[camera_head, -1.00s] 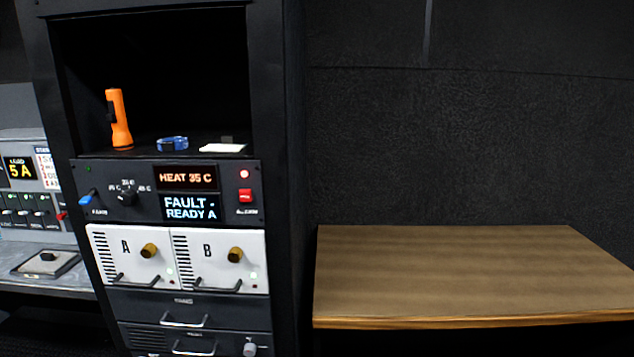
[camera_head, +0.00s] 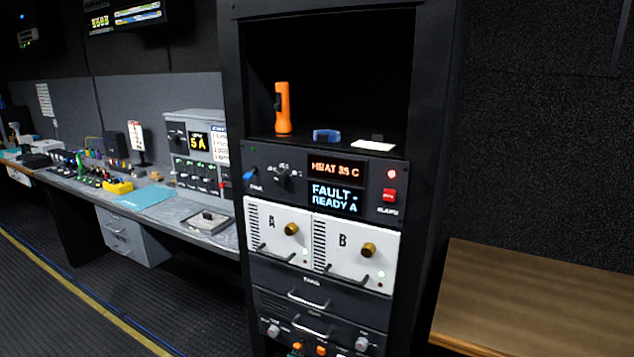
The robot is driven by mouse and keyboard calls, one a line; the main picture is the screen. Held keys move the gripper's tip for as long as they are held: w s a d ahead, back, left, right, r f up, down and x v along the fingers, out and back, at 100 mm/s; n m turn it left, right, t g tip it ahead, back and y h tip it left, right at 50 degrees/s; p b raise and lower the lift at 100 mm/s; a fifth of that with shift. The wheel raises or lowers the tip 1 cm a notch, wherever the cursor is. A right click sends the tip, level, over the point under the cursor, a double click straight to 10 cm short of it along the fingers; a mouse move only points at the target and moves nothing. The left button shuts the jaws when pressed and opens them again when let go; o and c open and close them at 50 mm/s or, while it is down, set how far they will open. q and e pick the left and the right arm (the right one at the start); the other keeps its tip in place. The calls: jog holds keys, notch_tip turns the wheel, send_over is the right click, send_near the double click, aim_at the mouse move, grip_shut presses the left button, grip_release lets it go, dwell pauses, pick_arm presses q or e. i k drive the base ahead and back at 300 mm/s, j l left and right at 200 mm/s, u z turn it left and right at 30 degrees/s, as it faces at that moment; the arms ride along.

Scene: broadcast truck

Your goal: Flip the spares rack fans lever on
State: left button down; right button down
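The black spares rack (camera_head: 435,150) stands right of centre. Its upper panel (camera_head: 280,192) carries a blue-tipped lever (camera_head: 249,175) at the left end, with a small label below it that looks like FANS. The lever's exact position is hard to tell at this size. Beside it are a black rotary knob (camera_head: 283,178), an orange display (camera_head: 337,170) reading HEAT 35 C, and a blue display (camera_head: 334,198) reading FAULT - READY A. A red switch (camera_head: 389,195) sits at the panel's right under a lit red lamp. Neither of my grippers is in view.
White modules A (camera_head: 275,232) and B (camera_head: 352,250) sit below. A wooden table (camera_head: 540,300) is right, a long cluttered desk (camera_head: 175,205) left. Floor at left is clear.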

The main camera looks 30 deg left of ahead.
aim_at(248, 176)
jog(key=u, duration=1.25)
